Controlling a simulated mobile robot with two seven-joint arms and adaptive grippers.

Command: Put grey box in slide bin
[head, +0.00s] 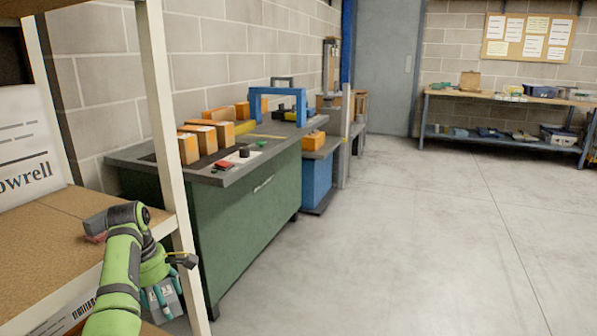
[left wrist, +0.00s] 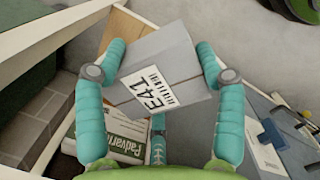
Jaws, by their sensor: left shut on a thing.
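My left gripper (head: 162,298) hangs low beside the front post of the near shelf in the head view. Its teal fingers are shut on the grey box (left wrist: 160,52). In the left wrist view, the box is tilted between the fingers and shows a white label reading E41. Only a small part of the box shows between the fingers in the head view. I cannot make out the slide bin for sure in either view. My right gripper is not in view.
The near shelf's white post (head: 160,110) stands close to my left arm. A white printed carton (head: 25,150) stands on the shelf; another (left wrist: 118,135) lies below the gripper. A green cabinet (head: 250,210) holds orange boxes (head: 200,137). Open floor (head: 420,240) lies right.

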